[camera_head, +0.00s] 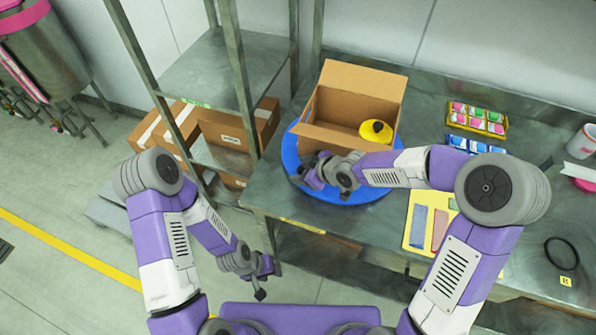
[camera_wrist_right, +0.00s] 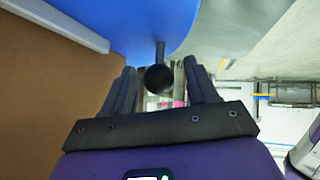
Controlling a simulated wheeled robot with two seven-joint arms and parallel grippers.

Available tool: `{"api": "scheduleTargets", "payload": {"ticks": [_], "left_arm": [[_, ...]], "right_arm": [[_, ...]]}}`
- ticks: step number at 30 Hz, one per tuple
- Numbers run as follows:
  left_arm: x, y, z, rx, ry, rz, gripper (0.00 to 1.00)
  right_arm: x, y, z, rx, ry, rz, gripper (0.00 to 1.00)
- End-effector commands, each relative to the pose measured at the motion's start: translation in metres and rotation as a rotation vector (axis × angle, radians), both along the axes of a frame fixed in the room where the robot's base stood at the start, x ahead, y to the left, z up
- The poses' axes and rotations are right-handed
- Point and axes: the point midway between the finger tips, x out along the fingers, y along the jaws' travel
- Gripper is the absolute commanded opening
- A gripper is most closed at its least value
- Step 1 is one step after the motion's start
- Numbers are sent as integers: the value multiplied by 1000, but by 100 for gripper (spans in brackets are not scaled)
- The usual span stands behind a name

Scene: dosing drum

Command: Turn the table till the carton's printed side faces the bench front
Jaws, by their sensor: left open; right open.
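The blue turntable (camera_head: 362,196) lies on the metal bench and also shows in the right wrist view (camera_wrist_right: 125,22). The open brown carton (camera_head: 350,105) stands on it, flaps up; its side fills the left of the wrist view (camera_wrist_right: 40,95). No print shows on the carton faces I can see; my right arm hides part of its front. My right gripper (camera_head: 306,178) is open at the turntable's left front rim. A dark round-ended peg (camera_wrist_right: 158,78) on the turntable shows between its fingers; I cannot tell whether they touch it. My left gripper (camera_head: 262,280) is open and empty, below the bench edge.
A yellow lidded item with a black knob (camera_head: 376,131) is at the carton's right. A yellow board (camera_head: 420,240), colored packs (camera_head: 477,118), a black ring (camera_head: 561,253) and a white mug (camera_head: 582,140) are on the bench to the right. A metal rack (camera_head: 207,72) stands left.

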Motion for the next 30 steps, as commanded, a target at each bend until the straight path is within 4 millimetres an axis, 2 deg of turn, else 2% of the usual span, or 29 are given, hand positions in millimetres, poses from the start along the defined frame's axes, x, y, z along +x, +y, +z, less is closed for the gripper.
{"api": "scheduleTargets", "payload": {"ticks": [1,6,15,26,30], "left_arm": [[0,0,-5,0,0,0,43],[0,0,-9,0,-1,0,43],[0,0,-8,0,-1,0,43],[0,0,-8,0,-1,0,43],[0,0,-8,0,-1,0,43]], "right_arm": [[3,4,-7,1,0,2,58],[9,11,-14,0,0,0,58],[10,12,-14,0,0,-1,57],[11,11,-14,0,-2,-3,2],[12,10,-14,-1,-3,-4,0]]}}
